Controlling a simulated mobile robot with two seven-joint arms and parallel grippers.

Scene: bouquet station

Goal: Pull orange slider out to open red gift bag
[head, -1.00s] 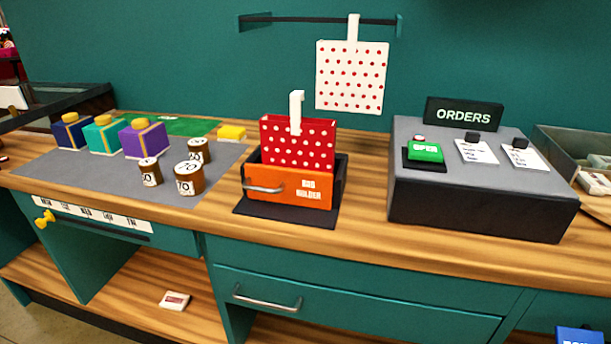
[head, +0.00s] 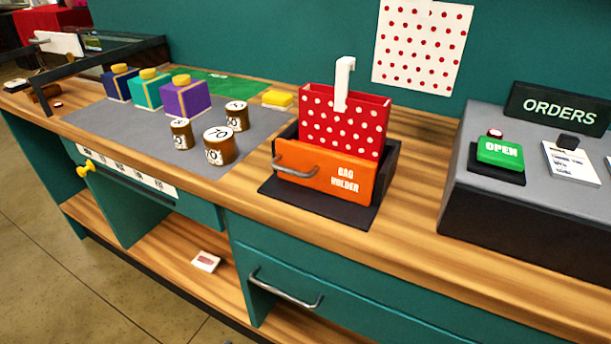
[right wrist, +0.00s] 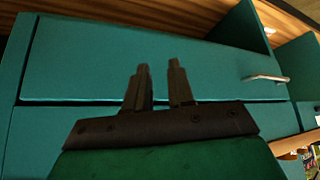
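The red gift bag (head: 318,127) with white dots stands upright in the bag holder on the counter in the head view. A white hook-shaped strip (head: 343,84) rises at its top. The orange slider (head: 322,170), labelled "BAG HOLDER", forms the front of the holder and has a grey metal handle (head: 296,171). The holder sits on a black base (head: 310,205). My right gripper (right wrist: 160,78) shows in the right wrist view with its two fingers apart and nothing between them, in front of teal cabinet fronts. Neither gripper shows in the head view.
Brown numbered weights (head: 220,146) and ribboned boxes (head: 186,97) stand on a grey mat left of the holder. The grey ORDERS console (head: 540,200) stands to the right. A drawer handle (head: 285,292) juts out below the counter edge. Bare wood lies between holder and console.

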